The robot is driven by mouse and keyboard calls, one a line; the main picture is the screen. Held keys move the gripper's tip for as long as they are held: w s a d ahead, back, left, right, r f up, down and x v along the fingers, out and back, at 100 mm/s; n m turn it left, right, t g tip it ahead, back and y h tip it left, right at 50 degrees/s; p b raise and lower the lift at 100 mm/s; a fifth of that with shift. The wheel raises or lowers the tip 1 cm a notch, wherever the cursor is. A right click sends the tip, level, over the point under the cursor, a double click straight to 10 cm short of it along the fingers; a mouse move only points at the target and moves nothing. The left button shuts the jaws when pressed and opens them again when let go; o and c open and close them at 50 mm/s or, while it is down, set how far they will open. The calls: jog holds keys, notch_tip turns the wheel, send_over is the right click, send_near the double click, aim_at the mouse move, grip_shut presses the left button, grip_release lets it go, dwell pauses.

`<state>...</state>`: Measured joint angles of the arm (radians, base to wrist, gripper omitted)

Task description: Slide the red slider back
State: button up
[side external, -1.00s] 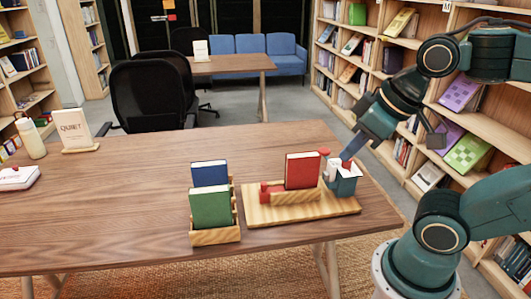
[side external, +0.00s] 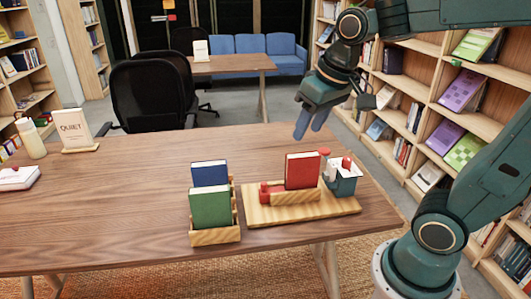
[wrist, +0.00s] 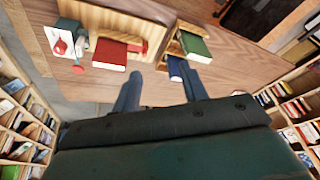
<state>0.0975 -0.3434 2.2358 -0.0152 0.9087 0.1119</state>
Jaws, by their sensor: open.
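A low wooden board (side external: 335,207) on the desk carries an upright red book (side external: 302,171) in a wooden rail. A low red block (side external: 270,191), which may be the slider, sits at the rail's left end. A red knob (side external: 324,152) stands right of the book, beside a teal box (side external: 344,186) with a white top and a small red piece on it. In the wrist view the red book (wrist: 110,55) and red knob (wrist: 78,69) are at upper left. My gripper (side external: 311,122) is open and empty, above and behind the board, touching nothing.
A wooden holder (side external: 216,236) left of the board holds a green book (side external: 210,207) and a blue book (side external: 210,173). A QUIET sign (side external: 74,130) and a bottle (side external: 31,138) stand far left. The desk's middle is clear. Bookshelves stand at right.

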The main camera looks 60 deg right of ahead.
jog(key=w+d+f+m+g, duration=0.1)
jog(key=w+d+f, duration=0.2)
jog(key=w, duration=0.3)
jog(key=w+d+f+m+g, duration=0.1)
jog(key=w+d+f+m, duration=0.1)
jog(key=w, duration=0.3)
jog(key=m+g, duration=0.2)
send_over(264, 183)
notch_tip(264, 183, down, 10)
jog(key=shift+s+d+f+y, duration=0.15)
jog(key=shift+d+f+y, duration=0.15)
jog(key=shift+f, duration=0.15)
jog(key=shift+a+f, duration=0.1)
jog(key=shift+f, duration=0.05)
notch_tip(264, 183, down, 14)
jog(key=shift+a+r, duration=0.15)
jog(key=shift+r, duration=0.1)
jog(key=shift+w, duration=0.2)
grip_shut()
